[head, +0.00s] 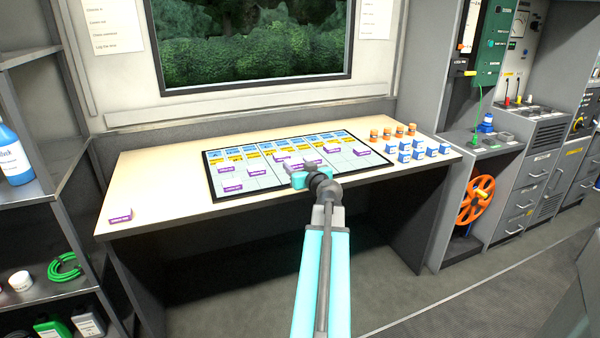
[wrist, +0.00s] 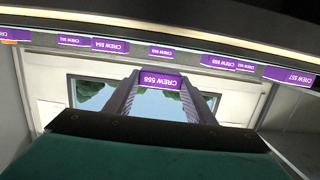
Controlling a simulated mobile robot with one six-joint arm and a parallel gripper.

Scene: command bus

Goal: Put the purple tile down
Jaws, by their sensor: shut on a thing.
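My gripper (head: 299,176) is over the near edge of the dark-framed board (head: 262,184) on the desk. In the wrist view its two fingers are shut on a purple tile (wrist: 161,80) marked CREW 558. The held tile is hard to pick out in the head view, where the gripper partly covers that area. Other purple tiles stand on the board, among them one at its left (head: 232,188) and one at its right (head: 362,153). One more purple tile (head: 120,218) lies on the bare desk at the far left.
Blue and yellow tiles (head: 277,143) fill the board's upper rows. Several orange pieces (head: 388,133) and blue-and-white blocks (head: 417,153) stand right of the board. A shelf (head: 30,190) stands at the left.

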